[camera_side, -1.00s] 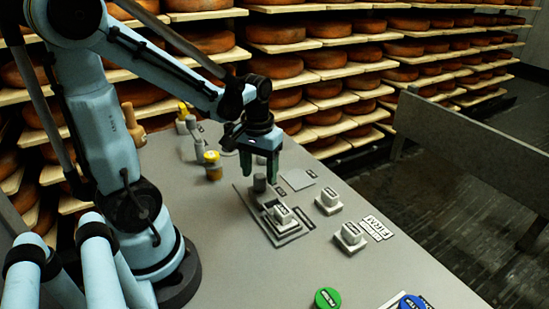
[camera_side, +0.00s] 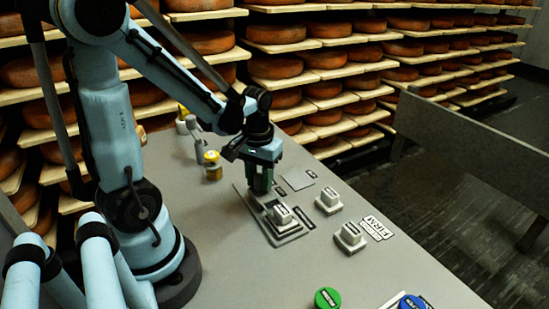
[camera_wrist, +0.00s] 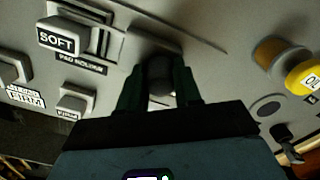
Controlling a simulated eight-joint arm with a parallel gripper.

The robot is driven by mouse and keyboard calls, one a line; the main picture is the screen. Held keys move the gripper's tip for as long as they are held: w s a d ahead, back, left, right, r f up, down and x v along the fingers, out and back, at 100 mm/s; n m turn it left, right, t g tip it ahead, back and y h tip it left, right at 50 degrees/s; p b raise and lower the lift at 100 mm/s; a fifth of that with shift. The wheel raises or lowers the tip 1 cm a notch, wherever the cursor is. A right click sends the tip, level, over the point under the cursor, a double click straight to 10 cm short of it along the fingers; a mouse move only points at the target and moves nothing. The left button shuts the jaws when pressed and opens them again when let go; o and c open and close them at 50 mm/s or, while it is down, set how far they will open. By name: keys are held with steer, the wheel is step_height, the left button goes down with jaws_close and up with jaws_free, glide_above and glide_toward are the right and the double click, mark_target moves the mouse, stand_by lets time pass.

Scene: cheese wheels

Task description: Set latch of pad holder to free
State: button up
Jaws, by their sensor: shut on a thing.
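The pad holder (camera_side: 288,238) is a grey plate on the bench, with a pale pad (camera_side: 282,214) seated in it. In the wrist view this pad reads SOFT (camera_wrist: 57,39), beside a PAD HOLDER label (camera_wrist: 80,63). The latch is a dark grey round knob (camera_wrist: 160,74) at the far end of the holder plate. My gripper (camera_side: 260,188) is lowered over it, and its two green-grey fingers (camera_wrist: 159,88) are shut on the knob's sides. The fingers hide most of the knob in the side view, and I cannot read any latch marking.
Pale blocks (camera_side: 328,203) and (camera_side: 350,237) stand right of the holder, near a FIRM label (camera_side: 377,228). A yellow-topped knob (camera_side: 211,158) stands left of my gripper. Green (camera_side: 327,298) and blue (camera_side: 412,302) round buttons are at the front. Cheese shelves line the back.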

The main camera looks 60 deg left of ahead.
jaws_close()
steer(key=shift+a, duration=2.85)
steer(key=o, duration=0.9)
jaws_free()
steer(key=shift+o, duration=0.2)
steer(key=shift+d, duration=0.1)
steer(key=shift+r, duration=0.2)
step_height(320, 180, up, 12)
steer(key=shift+f, duration=0.15)
